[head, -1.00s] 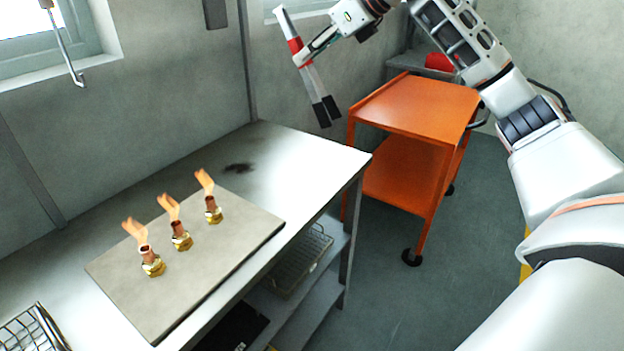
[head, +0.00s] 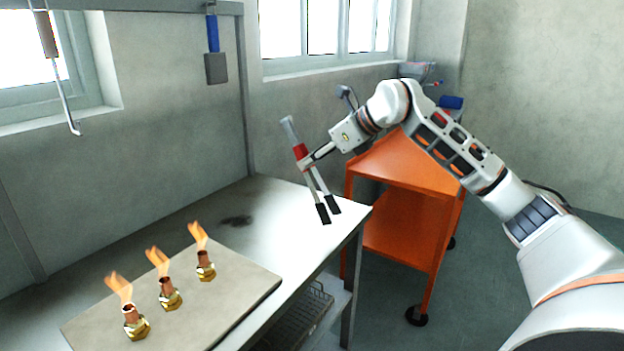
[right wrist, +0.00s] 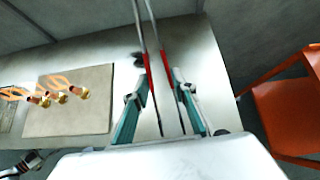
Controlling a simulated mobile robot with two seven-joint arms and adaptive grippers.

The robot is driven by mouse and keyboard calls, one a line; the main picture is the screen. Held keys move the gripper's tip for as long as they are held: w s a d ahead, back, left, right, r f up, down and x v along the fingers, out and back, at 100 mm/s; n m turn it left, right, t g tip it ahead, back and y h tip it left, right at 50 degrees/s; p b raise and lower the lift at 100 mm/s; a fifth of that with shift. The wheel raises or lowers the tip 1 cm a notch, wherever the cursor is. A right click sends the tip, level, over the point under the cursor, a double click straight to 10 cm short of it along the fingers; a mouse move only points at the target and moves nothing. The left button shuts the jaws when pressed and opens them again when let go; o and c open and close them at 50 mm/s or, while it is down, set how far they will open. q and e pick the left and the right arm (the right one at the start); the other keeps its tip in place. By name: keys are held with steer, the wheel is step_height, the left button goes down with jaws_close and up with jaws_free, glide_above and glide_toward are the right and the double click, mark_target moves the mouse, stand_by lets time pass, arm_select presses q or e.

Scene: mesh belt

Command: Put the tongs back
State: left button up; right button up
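The tongs (head: 290,131) are silver with a red band and black tips. They hang nearly upright, tips down and slightly spread, in front of the steel table's far right end; I cannot tell their height above it. My right gripper (head: 307,160) is shut on them at the red part. In the right wrist view its teal fingers (right wrist: 158,100) lie on either side of the red-banded tong arms (right wrist: 147,62). A white and dark part, possibly of my left arm, shows at the lower left there; no left fingers can be made out.
The steel table (head: 262,205) bears a grey board (head: 235,293) with three flaming brass burners (head: 168,297). A hook tool (head: 62,85) and a blue-handled scraper (head: 214,50) hang by the wall. An orange cart (head: 400,165) stands right of the table. A dark scorch marks the tabletop.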

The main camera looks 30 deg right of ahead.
steer(key=shift+f+b, duration=0.3)
steer(key=shift+f, duration=1.8)
steer(key=shift+f, duration=0.5)
steer(key=o, duration=0.5)
steer(key=shift+o, duration=0.2)
steer(key=shift+r, duration=0.15)
